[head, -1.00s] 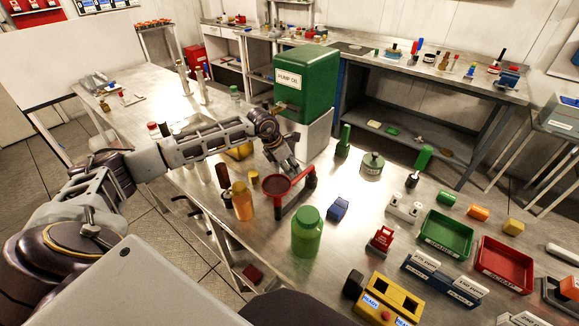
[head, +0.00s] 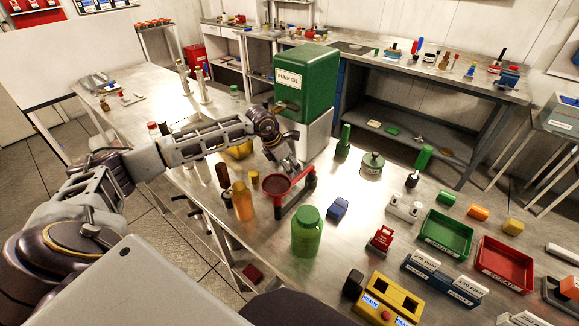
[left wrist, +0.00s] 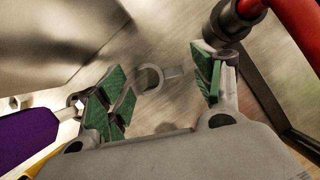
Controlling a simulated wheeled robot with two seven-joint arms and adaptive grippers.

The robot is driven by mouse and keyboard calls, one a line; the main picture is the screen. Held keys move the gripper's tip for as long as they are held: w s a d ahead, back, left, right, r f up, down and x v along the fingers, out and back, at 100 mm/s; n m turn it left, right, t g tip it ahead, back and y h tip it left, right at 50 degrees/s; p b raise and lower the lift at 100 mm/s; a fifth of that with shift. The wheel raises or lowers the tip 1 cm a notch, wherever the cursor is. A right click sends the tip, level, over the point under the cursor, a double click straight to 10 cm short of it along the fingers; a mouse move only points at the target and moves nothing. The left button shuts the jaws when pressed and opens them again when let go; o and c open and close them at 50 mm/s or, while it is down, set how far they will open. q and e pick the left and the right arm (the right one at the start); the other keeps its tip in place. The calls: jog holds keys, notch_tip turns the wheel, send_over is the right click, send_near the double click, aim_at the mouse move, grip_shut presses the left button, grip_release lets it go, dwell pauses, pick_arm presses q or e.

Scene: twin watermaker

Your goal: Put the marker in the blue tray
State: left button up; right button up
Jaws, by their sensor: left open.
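My left gripper (head: 285,165) is low over the steel table, between the white base of the green pump oil dispenser and the red stand. In the left wrist view its green-padded fingers (left wrist: 160,90) are spread apart with nothing between them. Beyond them a small grey ring with a tab (left wrist: 152,78) shows on the steel surface. I cannot pick out a marker with certainty in either view. No tray that is clearly blue shows; the labelled trays in the head view are green (head: 440,250) and red (head: 490,278). My right gripper is not in view.
The red stand (head: 309,181) is close beside my left gripper, and the pump oil dispenser (head: 312,75) rises behind it. An orange bottle (head: 242,202), a green jar (head: 306,238) and a blue block (head: 338,208) stand nearby. Bare steel (head: 355,240) lies right of the jar.

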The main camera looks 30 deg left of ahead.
pick_arm(q)
jog(key=v, duration=1.1)
jog(key=shift+r+b, duration=0.2)
jog(key=shift+b, duration=0.1)
jog(key=shift+s, duration=0.1)
jog(key=shift+a, duration=0.1)
jog(key=shift+c, duration=0.7)
